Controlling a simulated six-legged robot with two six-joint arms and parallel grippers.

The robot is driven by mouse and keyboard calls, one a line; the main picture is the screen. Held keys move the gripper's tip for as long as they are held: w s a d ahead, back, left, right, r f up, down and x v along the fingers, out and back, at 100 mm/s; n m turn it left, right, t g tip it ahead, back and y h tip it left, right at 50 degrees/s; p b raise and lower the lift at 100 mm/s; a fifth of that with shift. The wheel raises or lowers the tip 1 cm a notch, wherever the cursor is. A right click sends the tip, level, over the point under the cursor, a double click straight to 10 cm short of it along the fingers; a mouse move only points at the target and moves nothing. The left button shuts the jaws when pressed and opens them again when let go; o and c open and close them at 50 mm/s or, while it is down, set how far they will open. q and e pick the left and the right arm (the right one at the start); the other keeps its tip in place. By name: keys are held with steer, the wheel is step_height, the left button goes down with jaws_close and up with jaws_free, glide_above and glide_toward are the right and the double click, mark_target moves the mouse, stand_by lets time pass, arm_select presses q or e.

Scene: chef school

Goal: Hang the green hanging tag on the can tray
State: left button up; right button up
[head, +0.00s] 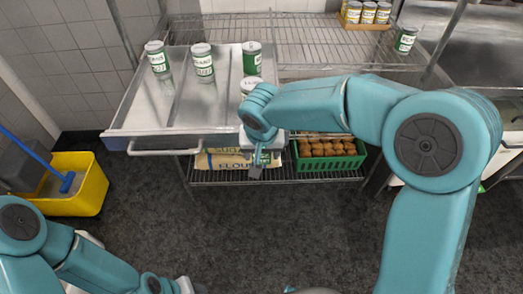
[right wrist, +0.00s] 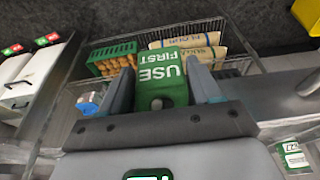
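The green hanging tag (right wrist: 162,68), with white "USE FIRST" lettering, sits between the two fingers of my right gripper (right wrist: 163,88), which look closed on its sides. In the head view my right gripper (head: 262,165) is just in front of the can tray's front edge, right of its handle; the tag cannot be made out there. The metal can tray (head: 140,112) juts out from the rack, with lengthwise dividers and several green-and-white cans (head: 202,60). My left gripper (head: 186,286) is at the bottom edge, mostly out of frame, its fingers not clear.
Below the tray, the lower shelf holds flour and sugar bags (head: 225,159) and a green crate of brown items (head: 330,155). A yellow mop bucket (head: 82,190) stands at left. A lone can (head: 405,40) stands on the upper rack at right. The dark floor in front is clear.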

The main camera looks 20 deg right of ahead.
steer(key=o, duration=0.3)
steer(key=v, duration=1.6)
steer(key=shift+r, duration=0.2)
steer(key=shift+s, duration=0.15)
